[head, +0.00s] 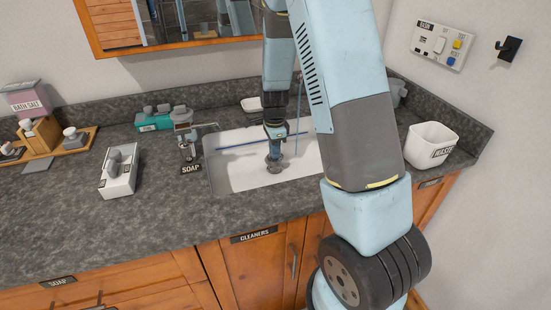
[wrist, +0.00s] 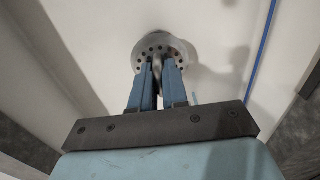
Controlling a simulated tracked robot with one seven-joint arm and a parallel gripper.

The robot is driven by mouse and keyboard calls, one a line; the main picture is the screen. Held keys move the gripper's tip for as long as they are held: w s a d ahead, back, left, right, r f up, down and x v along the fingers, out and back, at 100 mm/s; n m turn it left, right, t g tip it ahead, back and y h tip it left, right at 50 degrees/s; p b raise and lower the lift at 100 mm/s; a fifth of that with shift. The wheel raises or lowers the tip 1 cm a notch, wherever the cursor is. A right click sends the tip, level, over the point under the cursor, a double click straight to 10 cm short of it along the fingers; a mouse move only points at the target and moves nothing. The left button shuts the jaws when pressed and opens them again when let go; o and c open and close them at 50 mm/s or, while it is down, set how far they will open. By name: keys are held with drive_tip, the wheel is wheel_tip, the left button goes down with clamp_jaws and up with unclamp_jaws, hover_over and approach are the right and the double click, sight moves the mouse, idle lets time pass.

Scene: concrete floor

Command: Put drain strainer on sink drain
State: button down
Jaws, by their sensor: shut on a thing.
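The drain strainer (wrist: 177,47) is a round grey metal disc with a ring of holes and a central stem. My gripper (wrist: 158,70) is shut on its stem in the wrist view. In the head view my gripper (head: 274,144) points down inside the white sink (head: 236,176), with the strainer (head: 275,164) low beneath its tips. The sink drain does not show; the strainer and gripper may cover it. I cannot tell whether the strainer touches the sink floor.
A white box (head: 119,172) with grey items sits farther left. A white WASTE bin (head: 430,145) stands right. A blue line (head: 240,146) crosses the sink. The front left counter is clear.

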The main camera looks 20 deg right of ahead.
drive_tip(key=shift+f, duration=1.9)
drive_tip(key=c, duration=1.1)
unclamp_jaws()
drive_tip(key=shift+r, duration=0.1)
